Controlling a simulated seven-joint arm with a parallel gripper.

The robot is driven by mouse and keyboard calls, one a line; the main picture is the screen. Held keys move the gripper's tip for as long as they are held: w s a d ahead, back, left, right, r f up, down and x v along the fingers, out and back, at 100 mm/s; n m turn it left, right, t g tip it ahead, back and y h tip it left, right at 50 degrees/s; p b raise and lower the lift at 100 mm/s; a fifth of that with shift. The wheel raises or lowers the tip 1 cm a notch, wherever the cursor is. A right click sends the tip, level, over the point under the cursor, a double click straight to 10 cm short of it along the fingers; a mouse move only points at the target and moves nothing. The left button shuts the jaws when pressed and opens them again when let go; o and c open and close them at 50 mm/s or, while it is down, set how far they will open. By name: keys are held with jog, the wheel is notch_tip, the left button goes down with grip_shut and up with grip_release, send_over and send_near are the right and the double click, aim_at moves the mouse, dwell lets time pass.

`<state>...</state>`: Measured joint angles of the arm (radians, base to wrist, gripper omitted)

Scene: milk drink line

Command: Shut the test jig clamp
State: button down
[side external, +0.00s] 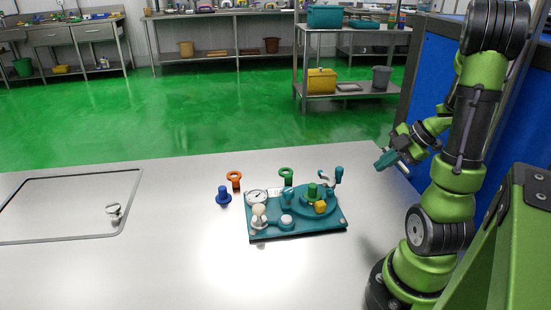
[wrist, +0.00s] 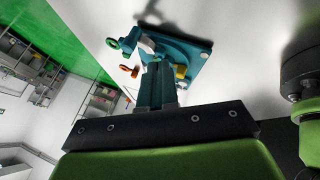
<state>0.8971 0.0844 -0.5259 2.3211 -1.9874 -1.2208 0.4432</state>
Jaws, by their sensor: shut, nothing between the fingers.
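The test jig (side external: 280,232) is a teal plate lying on the steel table, right of its middle in the side view. At its back right a clamp handle (side external: 338,175), teal with a bright metal link, sticks up. A green cylinder (side external: 312,190) and a yellow block (side external: 320,207) sit on the jig's round part. A dial gauge (side external: 257,197) and a pale ball knob (side external: 259,210) are at its left. My gripper (side external: 384,160) is shut and empty in the air, right of the jig. In the wrist view its teal fingers (wrist: 157,82) partly cover the jig (wrist: 188,50).
A blue knob-like piece (side external: 223,194), an orange ring piece (side external: 234,178) and a green ring piece (side external: 286,174) stand behind and left of the jig. A small metal knob (side external: 114,210) sits on the inset panel at left.

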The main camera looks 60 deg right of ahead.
aim_at(343, 169)
jog(key=x, duration=0.7)
jog(key=shift+w+f, duration=0.15)
jog(key=shift+f, duration=0.1)
jog(key=w, duration=0.1)
jog(key=w+d, duration=0.1)
jog(key=w, duration=0.1)
jog(key=shift+w+f, duration=0.1)
jog(key=shift+f, duration=0.1)
jog(key=shift+w+d, duration=0.2)
jog(key=shift+w, duration=0.25)
